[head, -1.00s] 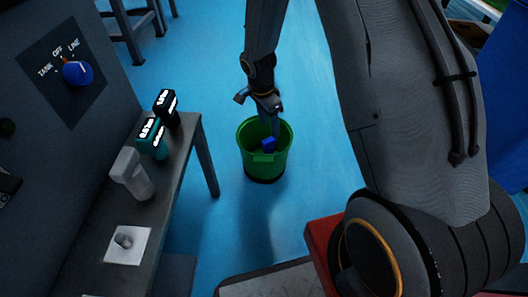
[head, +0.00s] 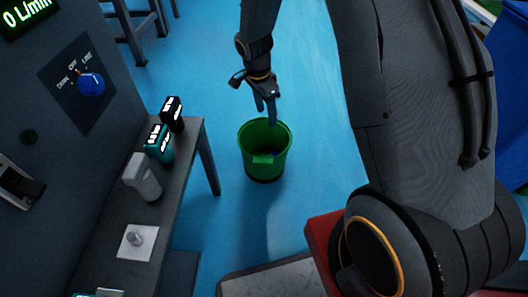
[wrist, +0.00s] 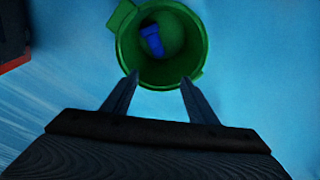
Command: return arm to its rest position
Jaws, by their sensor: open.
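My gripper (head: 265,107) is above the green bucket (head: 265,160) in the head view, with its fingers pointing down. In the wrist view my gripper (wrist: 155,92) shows two fingers spread apart with nothing between them. The green bucket (wrist: 128,50) stands upright on the blue floor beyond the fingertips. A blue object (wrist: 152,40) lies inside the bucket, apart from my fingers. My arm rises from the gripper to the top of the head view.
A grey bench (head: 185,170) at left holds a black device (head: 173,113), a teal device (head: 158,143), a grey-white device (head: 142,177) and a white pad (head: 138,241). A panel with a blue knob (head: 91,84) stands behind it. Blue floor around the bucket is clear.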

